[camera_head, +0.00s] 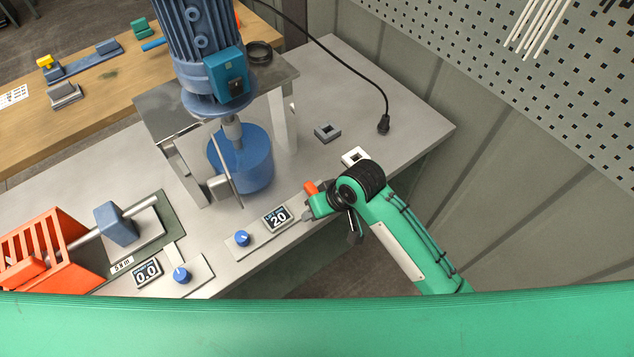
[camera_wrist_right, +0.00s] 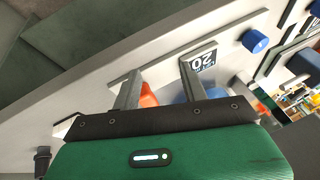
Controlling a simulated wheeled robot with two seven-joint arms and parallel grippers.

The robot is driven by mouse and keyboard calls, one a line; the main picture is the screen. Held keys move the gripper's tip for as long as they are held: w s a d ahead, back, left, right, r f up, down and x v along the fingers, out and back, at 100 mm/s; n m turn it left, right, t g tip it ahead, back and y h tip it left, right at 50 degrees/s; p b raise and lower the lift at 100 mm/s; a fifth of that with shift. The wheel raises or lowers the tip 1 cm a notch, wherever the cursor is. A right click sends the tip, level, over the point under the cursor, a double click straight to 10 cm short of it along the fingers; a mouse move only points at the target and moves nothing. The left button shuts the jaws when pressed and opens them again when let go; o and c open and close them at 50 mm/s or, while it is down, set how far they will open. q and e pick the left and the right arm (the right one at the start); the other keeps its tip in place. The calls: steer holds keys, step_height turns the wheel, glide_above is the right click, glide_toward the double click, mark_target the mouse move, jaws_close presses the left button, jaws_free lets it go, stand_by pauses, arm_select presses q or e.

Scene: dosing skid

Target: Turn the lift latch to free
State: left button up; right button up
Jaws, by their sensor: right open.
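A small orange piece (camera_head: 311,188), perhaps the handle of the lift latch, shows at the front of the grey bench beside my right gripper (camera_head: 309,207). In the right wrist view the orange piece (camera_wrist_right: 148,96) shows between the two fingers of my right gripper (camera_wrist_right: 157,84), which are apart. I cannot tell whether a finger touches it. Its base and the way it is turned are largely hidden by the gripper. My left gripper is not in view.
A display reading 20 (camera_head: 277,218) and a blue knob (camera_head: 242,238) are left of my right gripper. A blue motor (camera_head: 202,45) stands over a blue pot (camera_head: 255,160). An orange slatted box (camera_head: 40,245) is at left. A black cable plug (camera_head: 383,125) lies at the back right.

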steer(key=w+a+r+n+g+h, duration=0.1)
steer(key=w+a+r+n, duration=0.1)
steer(key=w+a+r, duration=0.35)
steer(key=g+h+p, duration=0.1)
steer(key=h, duration=0.3)
glide_toward(312, 188)
step_height(312, 188, down, 8)
steer(key=p, duration=0.3)
steer(key=shift+d, duration=0.2)
steer(key=shift+f, duration=0.8)
jaws_close()
